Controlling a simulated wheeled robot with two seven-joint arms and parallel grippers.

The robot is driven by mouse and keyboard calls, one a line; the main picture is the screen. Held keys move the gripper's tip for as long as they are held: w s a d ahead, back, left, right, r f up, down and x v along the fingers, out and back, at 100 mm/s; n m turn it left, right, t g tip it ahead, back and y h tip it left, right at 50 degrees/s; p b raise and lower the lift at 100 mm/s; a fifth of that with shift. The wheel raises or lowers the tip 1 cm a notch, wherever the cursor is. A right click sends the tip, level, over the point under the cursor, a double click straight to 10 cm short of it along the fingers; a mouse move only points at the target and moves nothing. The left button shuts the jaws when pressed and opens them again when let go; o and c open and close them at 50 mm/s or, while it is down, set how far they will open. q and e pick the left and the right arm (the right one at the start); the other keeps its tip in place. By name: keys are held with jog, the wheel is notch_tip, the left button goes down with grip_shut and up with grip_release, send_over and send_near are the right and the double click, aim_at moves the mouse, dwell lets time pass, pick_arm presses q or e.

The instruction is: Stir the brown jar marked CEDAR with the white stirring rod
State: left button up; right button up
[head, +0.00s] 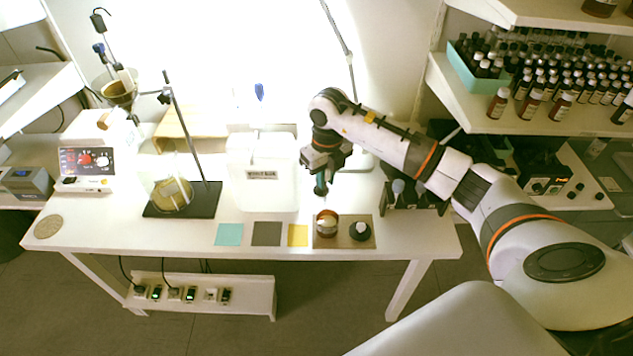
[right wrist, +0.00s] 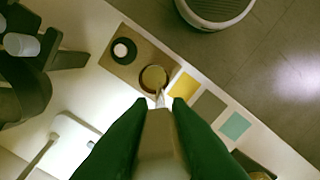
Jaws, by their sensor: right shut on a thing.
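The brown jar (head: 327,228) stands open and upright on a tan mat (head: 346,243) at the table's front edge. No CEDAR lettering can be read. In the right wrist view the open jar (right wrist: 153,78) shows pale contents. My right gripper (head: 321,188) is above the jar, pointing down. Its green fingers are shut on the white stirring rod (right wrist: 160,98), whose thin tip shows between the fingertips, at the jar's near rim in the picture. I cannot tell whether the tip is inside the jar. My left gripper is not in view.
A black lid (head: 360,231) lies right of the jar on the mat. Teal (head: 229,235), grey (head: 267,234) and yellow (head: 298,236) squares lie to the left. A white box (head: 262,180) stands behind them. Dark equipment (head: 418,196) stands close on the right.

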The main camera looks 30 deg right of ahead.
jog(key=m, duration=0.1)
jog(key=d+f+m, duration=0.1)
jog(key=shift+w+d+m, duration=0.1)
jog(key=shift+w+m, duration=0.05)
jog(key=shift+m, duration=0.15)
jog(key=shift+r, duration=0.1)
notch_tip(320, 180, down, 10)
jog(key=b, duration=0.7)
dwell(0.6)
jog(key=shift+d+r, duration=0.15)
